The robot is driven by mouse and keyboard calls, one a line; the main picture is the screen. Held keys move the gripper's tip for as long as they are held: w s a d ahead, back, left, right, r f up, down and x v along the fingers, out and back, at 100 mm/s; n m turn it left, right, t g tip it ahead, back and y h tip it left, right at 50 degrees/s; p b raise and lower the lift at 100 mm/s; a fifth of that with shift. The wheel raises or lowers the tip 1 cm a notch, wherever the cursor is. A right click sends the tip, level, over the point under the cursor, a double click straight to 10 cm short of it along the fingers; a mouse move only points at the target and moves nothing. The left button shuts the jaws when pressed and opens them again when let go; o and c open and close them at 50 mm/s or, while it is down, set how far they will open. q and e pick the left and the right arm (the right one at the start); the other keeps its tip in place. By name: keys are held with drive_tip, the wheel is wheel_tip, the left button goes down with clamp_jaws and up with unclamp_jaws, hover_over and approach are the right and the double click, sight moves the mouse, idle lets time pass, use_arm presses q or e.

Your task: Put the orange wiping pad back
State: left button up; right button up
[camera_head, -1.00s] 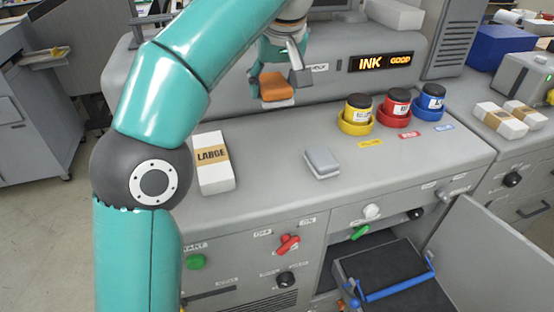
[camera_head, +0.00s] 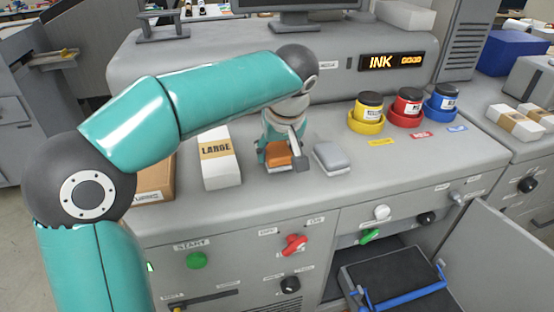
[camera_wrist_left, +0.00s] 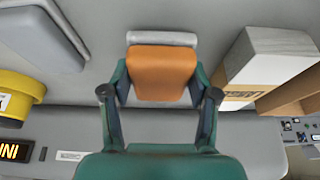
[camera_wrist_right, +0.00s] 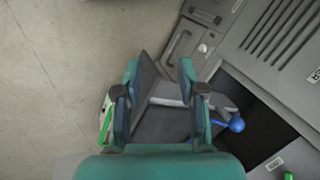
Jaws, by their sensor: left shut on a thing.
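The orange wiping pad (camera_head: 277,156) is between the fingers of my left gripper (camera_head: 283,160), over the grey machine top beside the LARGE box. In the left wrist view the orange pad (camera_wrist_left: 162,72) has a finger on each side, with a pale grey strip along its far edge. My left gripper (camera_wrist_left: 161,84) is shut on it. I cannot tell whether the pad touches the top. A similar grey pad (camera_head: 332,157) lies just to its right. My right gripper (camera_wrist_right: 160,66) shows only in the right wrist view, open and empty.
A white LARGE box (camera_head: 219,165) and a brown carton (camera_head: 155,180) stand left of the pad. Yellow (camera_head: 366,123), red (camera_head: 405,118) and blue (camera_head: 443,113) ink holders stand right. A dark tray with a blue handle (camera_head: 405,292) juts out below, beside an open door (camera_head: 495,245).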

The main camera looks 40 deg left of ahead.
use_arm(q)
drive_tip(key=shift+f, duration=1.2)
drive_tip(key=shift+f, duration=0.1)
drive_tip(key=o, duration=1.1)
drive_tip(key=shift+r, duration=0.25)
drive_tip(key=v, duration=1.1)
drive_tip(key=shift+s+d+r+p, duration=0.15)
drive_tip(key=shift+r+p, duration=0.15)
drive_tip(key=shift+p, duration=0.05)
